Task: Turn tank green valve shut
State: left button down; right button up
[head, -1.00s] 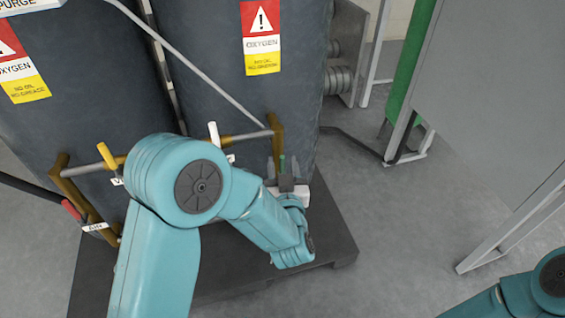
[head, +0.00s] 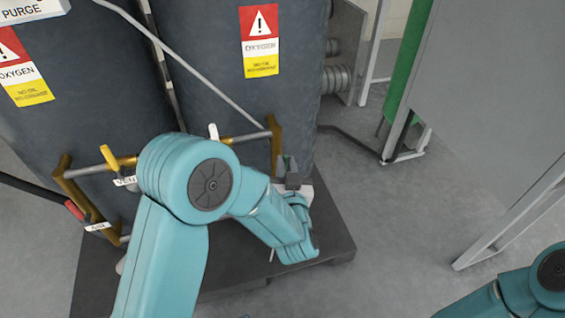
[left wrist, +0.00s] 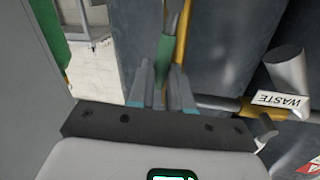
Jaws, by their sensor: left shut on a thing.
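The green valve handle (left wrist: 166,55) stands between the fingers of my left gripper (left wrist: 160,90) in the left wrist view. The gripper is shut on it. In the head view my left gripper (head: 287,166) is at the lower right of the right dark tank (head: 245,100), beside a brass upright pipe (head: 276,140). The handle is mostly hidden there by the fingers, and I cannot tell its exact angle. My right gripper is out of view; only part of my right arm shows at the lower right.
Other valve handles on the brass pipework are yellow (head: 109,157), white (head: 213,131) and red (head: 74,210). A white WASTE tag (left wrist: 281,101) hangs close by in the wrist view. The tanks stand on a dark pallet (head: 330,240). A grey cabinet (head: 490,110) stands right, with open floor between.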

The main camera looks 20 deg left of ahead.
pick_arm(q)
jog(key=w+d+f+m+g+y+p, duration=0.2)
jog(key=d+f+m+p, duration=0.3)
jog(key=m+p, duration=0.5)
jog(key=shift+w+f+m+g, duration=0.65)
jog(key=shift+w+m, duration=0.1)
jog(key=shift+m, duration=1.25)
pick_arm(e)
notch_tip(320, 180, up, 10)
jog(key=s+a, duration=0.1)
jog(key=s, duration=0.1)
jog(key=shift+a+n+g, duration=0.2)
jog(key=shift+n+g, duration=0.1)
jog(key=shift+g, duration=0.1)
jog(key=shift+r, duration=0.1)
pick_arm(q)
jog(key=c, duration=1)
grip_release()
jog(key=shift+f, duration=0.15)
jog(key=shift+c, duration=0.2)
jog(key=shift+s, duration=0.1)
